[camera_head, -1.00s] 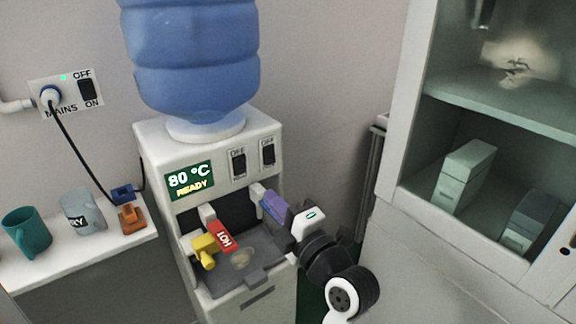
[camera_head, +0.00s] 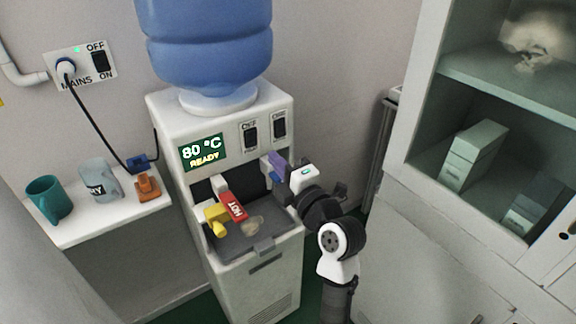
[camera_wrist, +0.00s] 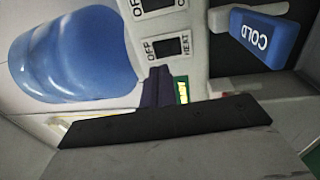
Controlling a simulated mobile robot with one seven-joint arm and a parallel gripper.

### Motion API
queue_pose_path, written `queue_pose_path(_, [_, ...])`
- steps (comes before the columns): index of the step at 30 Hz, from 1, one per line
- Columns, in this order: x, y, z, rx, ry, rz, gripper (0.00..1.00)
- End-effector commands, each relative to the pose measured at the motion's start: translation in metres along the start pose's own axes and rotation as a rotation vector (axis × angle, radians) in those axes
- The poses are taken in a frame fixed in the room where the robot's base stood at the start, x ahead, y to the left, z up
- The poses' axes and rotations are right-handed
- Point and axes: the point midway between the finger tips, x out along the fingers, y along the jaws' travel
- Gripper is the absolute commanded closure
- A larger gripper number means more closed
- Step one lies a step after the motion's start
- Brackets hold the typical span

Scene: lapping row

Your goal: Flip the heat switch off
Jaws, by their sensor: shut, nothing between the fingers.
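The heat switch (camera_head: 250,136) is the dark rocker nearer the display on the water dispenser's front (camera_head: 232,127). It also shows in the wrist view, with OFF and HEAT lettering beside the dark rocker (camera_wrist: 167,48); which way it is tipped I cannot tell. My gripper (camera_head: 277,160) has its purple fingers shut and empty, below the switches and in front of the cold tap. In the wrist view my dark purple fingers (camera_wrist: 157,88) point toward the heat switch; I cannot tell whether they touch it. The display (camera_head: 203,151) reads 80 °C READY.
A second switch (camera_head: 279,127) sits right of the heat switch. The red HOT tap (camera_head: 232,206) and blue COLD tap (camera_wrist: 262,37) stick out below. A blue bottle (camera_head: 205,45) stands on top. A mains switch (camera_head: 101,62) is on the wall; a cabinet (camera_head: 420,150) stands right.

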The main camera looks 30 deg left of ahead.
Motion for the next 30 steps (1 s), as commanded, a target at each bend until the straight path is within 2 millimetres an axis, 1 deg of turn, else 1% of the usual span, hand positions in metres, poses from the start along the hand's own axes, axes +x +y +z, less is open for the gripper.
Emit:
queue_pose_path(1, [0.013, 0.005, -0.001, 0.0, 0.003, -0.002, 1.0])
queue_pose_path(6, [0.045, 0.005, -0.001, 0.0, 0.002, -0.001, 1.0])
queue_pose_path(9, [0.059, 0.004, -0.001, 0.0, 0.001, -0.001, 1.0])
queue_pose_path(12, [0.068, 0.002, 0.0, -0.001, 0.0, -0.001, 1.0])
queue_pose_path(16, [0.073, 0.001, 0.0, -0.002, -0.001, 0.0, 1.0])
queue_pose_path(26, [0.074, 0.0, 0.0, -0.002, -0.001, -0.001, 1.0])
queue_pose_path(30, [0.078, 0.003, 0.0, -0.004, 0.001, -0.038, 1.0])
